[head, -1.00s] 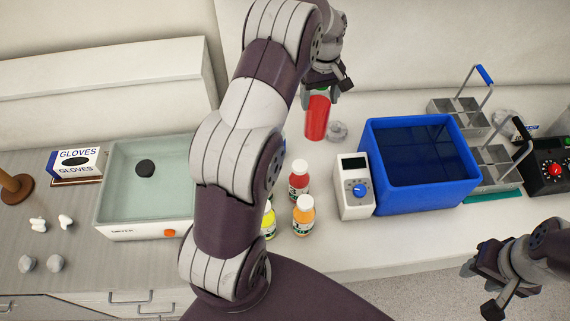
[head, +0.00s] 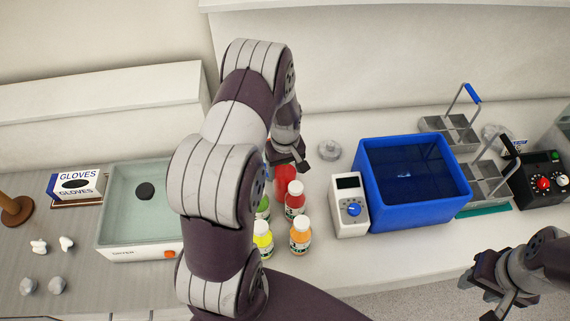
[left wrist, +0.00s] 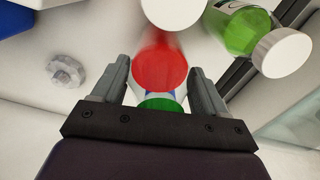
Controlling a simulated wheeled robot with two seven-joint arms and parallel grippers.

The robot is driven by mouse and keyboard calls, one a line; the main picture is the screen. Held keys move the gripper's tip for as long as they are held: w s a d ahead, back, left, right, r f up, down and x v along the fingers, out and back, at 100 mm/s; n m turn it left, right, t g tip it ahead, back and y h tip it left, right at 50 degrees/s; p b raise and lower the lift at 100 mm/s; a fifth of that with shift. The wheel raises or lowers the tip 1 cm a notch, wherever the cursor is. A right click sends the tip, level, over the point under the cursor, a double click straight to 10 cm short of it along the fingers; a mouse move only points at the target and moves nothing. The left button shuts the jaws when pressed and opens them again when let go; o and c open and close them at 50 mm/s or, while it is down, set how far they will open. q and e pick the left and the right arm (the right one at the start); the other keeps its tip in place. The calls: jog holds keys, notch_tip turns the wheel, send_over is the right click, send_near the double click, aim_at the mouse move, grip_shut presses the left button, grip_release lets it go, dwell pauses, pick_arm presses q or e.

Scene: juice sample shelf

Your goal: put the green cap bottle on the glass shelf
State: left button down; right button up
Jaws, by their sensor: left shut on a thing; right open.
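The held bottle has a red body (head: 284,178) in the head view. In the left wrist view its red body (left wrist: 160,66) and green cap (left wrist: 160,104) show, the cap nearest the palm. My left gripper (head: 290,158) is shut on it near the cap; its fingers also show in the left wrist view (left wrist: 157,88). The red body is right behind a white-capped red bottle (head: 295,200); I cannot tell whether they touch. My right gripper (head: 483,291) is open and empty at the lower right. I cannot make out a glass shelf.
White-capped yellow (head: 262,240), orange (head: 300,237) and green (head: 262,209) bottles stand close by. A white device (head: 349,205) and a blue bath (head: 420,215) stand to the right. A dryer tray (head: 115,225) is left. The counter around a small grey knob (head: 329,150) is clear.

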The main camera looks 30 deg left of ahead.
pick_arm(q)
jog(key=shift+c, duration=0.2)
grip_release()
jog(key=shift+s+d, duration=0.1)
jog(key=shift+s, duration=0.05)
jog(key=shift+r, duration=0.1)
